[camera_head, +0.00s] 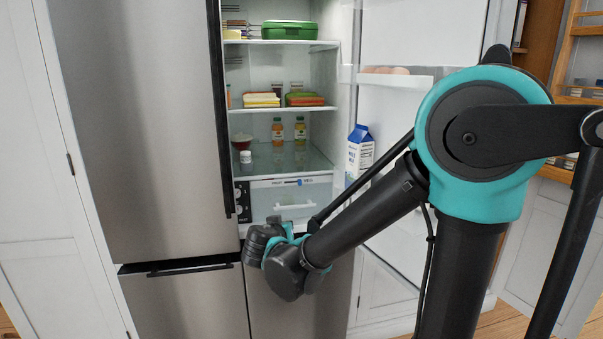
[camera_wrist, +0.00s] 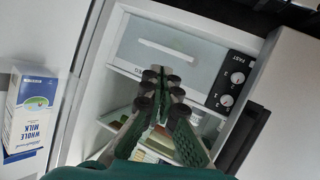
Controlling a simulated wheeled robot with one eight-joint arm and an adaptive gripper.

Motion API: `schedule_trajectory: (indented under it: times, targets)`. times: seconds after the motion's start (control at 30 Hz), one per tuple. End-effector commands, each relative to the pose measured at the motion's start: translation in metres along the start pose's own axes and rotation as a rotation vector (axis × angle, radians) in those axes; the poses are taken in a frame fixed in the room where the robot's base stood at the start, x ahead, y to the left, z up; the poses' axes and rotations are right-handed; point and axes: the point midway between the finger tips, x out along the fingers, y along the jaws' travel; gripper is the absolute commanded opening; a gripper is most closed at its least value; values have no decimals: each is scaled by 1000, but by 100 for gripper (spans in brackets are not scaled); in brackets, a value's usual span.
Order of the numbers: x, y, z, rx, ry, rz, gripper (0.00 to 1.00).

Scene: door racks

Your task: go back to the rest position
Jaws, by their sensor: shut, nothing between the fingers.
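My gripper shows in the wrist view (camera_wrist: 163,85), its two dark green fingers drawn together with nothing between the tips. In the head view the wrist end of my arm is in front of the open fridge, low, near the drawer; the fingers are hidden there. The fridge's right door (camera_head: 392,45) stands open to the right. The clear drawer (camera_head: 296,194) with a white handle is shut at the bottom of the compartment. It also shows ahead of the fingers in the wrist view (camera_wrist: 180,55).
Shelves hold a green box (camera_head: 290,30), sandwiches (camera_head: 262,99) and bottles (camera_head: 278,130). The left fridge door (camera_head: 140,130) is shut.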

Motion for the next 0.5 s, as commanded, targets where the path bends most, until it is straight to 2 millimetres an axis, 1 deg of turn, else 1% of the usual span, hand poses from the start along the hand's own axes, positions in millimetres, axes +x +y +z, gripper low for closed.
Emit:
schedule_trajectory:
  times: [0.03,0.07,0.1,0.17,0.2,0.27,0.3,0.4,0.5]
  targets:
    - [9,31,15,-8,-64,35,0]
    - [12,46,25,-15,-103,48,0]
    - [15,66,38,-24,-156,64,0]
    - [18,93,58,-35,-232,80,0]
    - [17,110,72,-40,-282,87,0]
    - [15,134,92,-46,-356,91,0]
    - [12,148,106,-46,-404,91,0]
    - [2,179,139,-43,-516,74,0]
    - [-14,202,171,-30,-617,40,0]
